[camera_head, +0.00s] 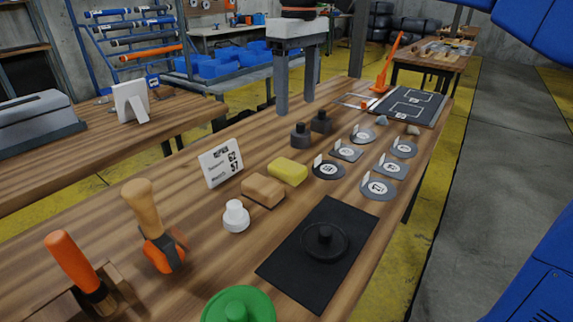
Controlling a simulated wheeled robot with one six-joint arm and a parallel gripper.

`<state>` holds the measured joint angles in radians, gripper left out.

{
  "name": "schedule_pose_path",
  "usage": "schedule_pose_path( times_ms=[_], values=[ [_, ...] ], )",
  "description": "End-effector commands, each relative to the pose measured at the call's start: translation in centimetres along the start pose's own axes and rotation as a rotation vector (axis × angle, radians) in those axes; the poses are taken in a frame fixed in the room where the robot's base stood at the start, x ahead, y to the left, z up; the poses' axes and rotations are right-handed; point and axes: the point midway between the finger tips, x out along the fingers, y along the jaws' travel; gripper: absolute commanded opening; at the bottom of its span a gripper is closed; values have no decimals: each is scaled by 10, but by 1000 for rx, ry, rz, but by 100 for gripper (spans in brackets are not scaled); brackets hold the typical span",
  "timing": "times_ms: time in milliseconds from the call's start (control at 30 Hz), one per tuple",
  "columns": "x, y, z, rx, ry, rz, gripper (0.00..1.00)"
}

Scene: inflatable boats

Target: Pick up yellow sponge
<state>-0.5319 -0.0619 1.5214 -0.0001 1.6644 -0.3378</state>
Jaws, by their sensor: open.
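The yellow sponge (288,171) lies flat on the wooden workbench (190,200), near the middle of the view. A tan block (263,191) lies close to it on the near left side. A dark round disc with a small white tag (328,170) lies to its right. Nothing covers the sponge. My gripper is not in view; only blue parts that look like my own body show at the right edge.
A white sign (221,163) stands left of the sponge and dark weights (300,135) stand behind it. Nearer are a white knobbed piece (236,216), a black mat (318,254), a green lid (239,305) and a wooden-handled tool (152,227). Grey posts (282,85) rise farther back.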

Motion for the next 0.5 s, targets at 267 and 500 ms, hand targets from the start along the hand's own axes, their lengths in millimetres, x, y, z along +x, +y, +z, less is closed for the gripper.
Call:
schedule_pose_path(
  times_ms=[267, 500],
  values=[
    [7, -8, -15, -41, -20, -7, 66],
    [48, -8, -14, -40, -19, -7, 66]
  ],
)
